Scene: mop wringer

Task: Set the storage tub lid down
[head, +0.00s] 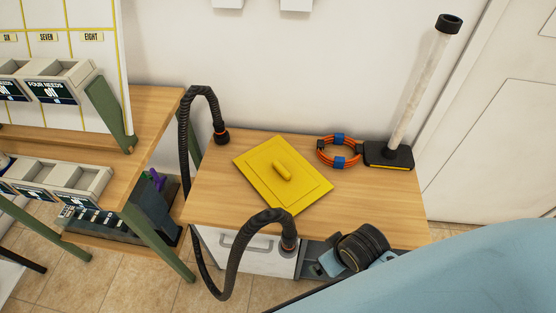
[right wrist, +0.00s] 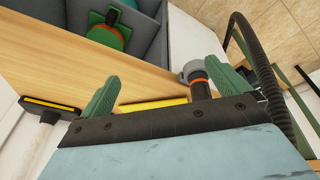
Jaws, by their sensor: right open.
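The yellow storage tub lid (head: 265,172) has a raised bar handle on top and appears to lie flat on the wooden worktop (head: 220,190), apart from any gripper. The hose passes in front of its near corner. A yellow strip beyond my gripper's palm in the right wrist view (right wrist: 152,104) looks like the lid's edge. My right gripper (right wrist: 161,70) is open, its two green fingers wide apart with nothing held between them. In the head view its fingers cannot be made out near the front edge of the worktop. My left gripper is not in view.
A black ribbed hose (head: 184,140) loops around the worktop's left side. An orange cable coil (head: 325,154) and an upright tube with a black foot (head: 388,155) stand at the back right. A shelf unit with bins (head: 60,180) is left. Bare wood surrounds the lid.

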